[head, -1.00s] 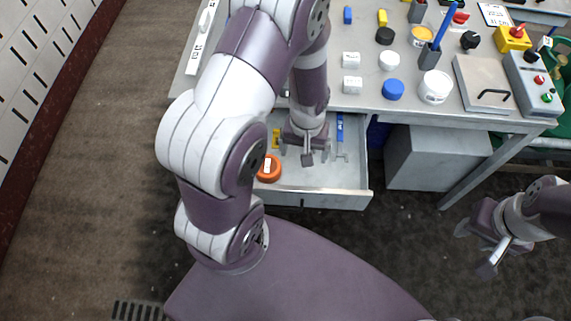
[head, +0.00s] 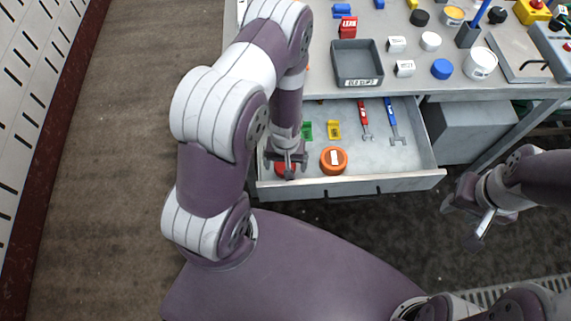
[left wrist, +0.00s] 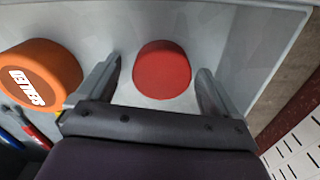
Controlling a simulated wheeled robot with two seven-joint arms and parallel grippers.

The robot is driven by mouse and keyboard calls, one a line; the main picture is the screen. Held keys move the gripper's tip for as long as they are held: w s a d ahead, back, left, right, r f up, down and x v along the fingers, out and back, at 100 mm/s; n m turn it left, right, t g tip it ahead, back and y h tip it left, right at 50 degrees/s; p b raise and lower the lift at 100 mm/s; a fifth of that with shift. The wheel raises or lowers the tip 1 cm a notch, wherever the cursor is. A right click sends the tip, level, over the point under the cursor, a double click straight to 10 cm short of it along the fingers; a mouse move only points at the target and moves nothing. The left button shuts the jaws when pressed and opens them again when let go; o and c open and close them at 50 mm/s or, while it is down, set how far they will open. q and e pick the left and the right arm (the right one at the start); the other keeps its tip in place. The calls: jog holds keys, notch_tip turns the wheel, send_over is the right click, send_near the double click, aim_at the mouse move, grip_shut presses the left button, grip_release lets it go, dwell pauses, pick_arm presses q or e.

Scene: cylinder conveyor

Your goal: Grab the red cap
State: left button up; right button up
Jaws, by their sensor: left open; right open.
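The red cap (left wrist: 162,70) lies on the floor of the open drawer (head: 400,180), near its front left corner. In the head view it is mostly hidden behind my left gripper (head: 285,168), with some red (head: 284,174) showing. My left gripper is open and reaches down into the drawer over the cap. In the left wrist view the cap shows between the two fingers of the gripper (left wrist: 160,85), with a gap on each side. My right gripper (head: 464,228) is open and empty, off to the right of the drawer.
The drawer also holds a yellow piece (head: 334,130), a green piece (head: 306,131), a red wrench (head: 364,118) and a blue wrench (head: 392,118). A grey bin (head: 357,62) stands on the table above.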

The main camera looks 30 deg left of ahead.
pick_arm(q)
jog(key=shift+s, duration=0.1)
jog(key=shift+a+r, duration=0.1)
jog(key=shift+c, duration=1.2)
jog(key=c, duration=0.9)
